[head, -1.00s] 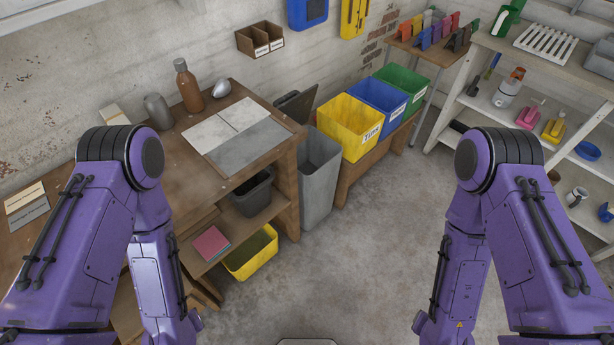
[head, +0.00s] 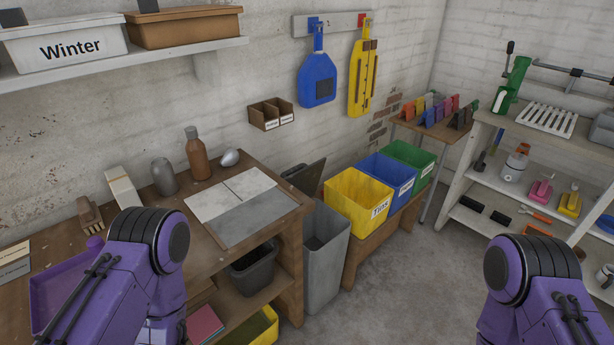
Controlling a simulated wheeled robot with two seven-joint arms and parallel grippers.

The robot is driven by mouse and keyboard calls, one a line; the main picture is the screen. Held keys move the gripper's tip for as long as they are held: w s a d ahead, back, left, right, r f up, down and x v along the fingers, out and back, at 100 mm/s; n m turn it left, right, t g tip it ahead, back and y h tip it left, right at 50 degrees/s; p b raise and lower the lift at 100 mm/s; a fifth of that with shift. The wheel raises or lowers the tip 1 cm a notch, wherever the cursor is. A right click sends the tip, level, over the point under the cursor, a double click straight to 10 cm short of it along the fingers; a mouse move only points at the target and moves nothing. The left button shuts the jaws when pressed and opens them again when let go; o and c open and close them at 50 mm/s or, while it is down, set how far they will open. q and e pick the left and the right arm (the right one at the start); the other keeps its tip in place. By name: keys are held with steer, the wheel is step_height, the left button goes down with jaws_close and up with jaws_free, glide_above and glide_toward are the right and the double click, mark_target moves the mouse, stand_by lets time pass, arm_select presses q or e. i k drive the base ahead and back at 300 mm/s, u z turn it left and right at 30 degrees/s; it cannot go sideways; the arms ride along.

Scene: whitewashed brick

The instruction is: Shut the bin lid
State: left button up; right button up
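The grey bin (head: 324,270) stands on the floor between the wooden workbench and the row of coloured boxes. Its top is open and I see into its dark inside. Its dark lid (head: 307,178) stands raised at the back of the bin, tilted toward the wall. The bench corner hides part of the bin's left side. My two purple arms show at the lower left and lower right, away from the bin. Both of my grippers are out of the picture.
The workbench (head: 262,170) is left of the bin, with a bottle (head: 196,153) and grey boards on top. Yellow (head: 352,208), blue (head: 398,187) and green (head: 424,163) boxes stand right of the bin. Open floor (head: 405,280) lies in front of them.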

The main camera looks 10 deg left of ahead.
mark_target(306, 178)
steer(key=z, duration=1.65)
steer(key=i, duration=0.85)
steer(key=u, duration=2.3)
